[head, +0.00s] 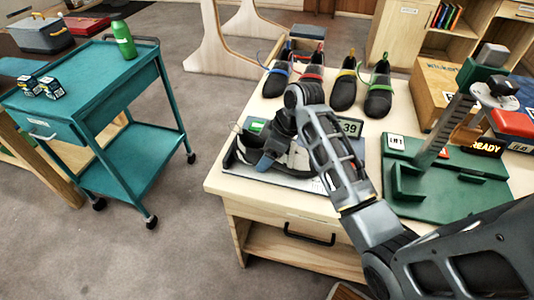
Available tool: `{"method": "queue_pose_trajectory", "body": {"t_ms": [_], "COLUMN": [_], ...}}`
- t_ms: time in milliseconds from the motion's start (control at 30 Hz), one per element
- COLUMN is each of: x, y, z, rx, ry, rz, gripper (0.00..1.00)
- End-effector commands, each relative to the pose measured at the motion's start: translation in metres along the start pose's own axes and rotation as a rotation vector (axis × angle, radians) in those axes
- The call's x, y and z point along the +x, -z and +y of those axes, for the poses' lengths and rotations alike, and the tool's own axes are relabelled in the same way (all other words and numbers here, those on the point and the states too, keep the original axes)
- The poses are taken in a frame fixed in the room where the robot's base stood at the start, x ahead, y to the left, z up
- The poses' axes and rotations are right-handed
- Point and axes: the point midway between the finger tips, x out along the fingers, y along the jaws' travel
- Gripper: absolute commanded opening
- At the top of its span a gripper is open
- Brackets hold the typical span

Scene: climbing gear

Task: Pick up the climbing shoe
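A dark climbing shoe (244,151) lies on a flat grey device (257,177) near the front left of the wooden table; my arm hides part of it. Several more dark climbing shoes stand in a row at the back of the table: one with blue trim (277,79), one with red (309,80), one with yellow (345,88) and one with green (379,92). My gripper (266,160) points down over the shoe on the device, at or very close to it. Its fingers are too small and covered to show whether they grip anything.
A display reading 39 (351,127) stands behind my arm. A green stand marked LIFT (440,185) and a wooden box (433,90) occupy the table's right side. A teal cart (85,85) with a green bottle (123,40) stands left, across open floor.

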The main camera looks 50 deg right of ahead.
Motion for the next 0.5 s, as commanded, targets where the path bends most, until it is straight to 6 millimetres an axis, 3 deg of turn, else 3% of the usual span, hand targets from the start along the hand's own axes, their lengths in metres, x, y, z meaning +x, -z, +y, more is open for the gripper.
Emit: {"method": "queue_pose_trajectory", "body": {"t_ms": [167,400,500], "x": [-0.007,-0.038,-0.055], "y": [0.004,0.017,0.002], "z": [0.0,0.0,0.004], "rx": [-0.002,-0.004,0.004], "ry": [-0.002,-0.004,-0.004], "rz": [0.002,0.003,0.003], "gripper": [0.31,0.31,0.31]}}
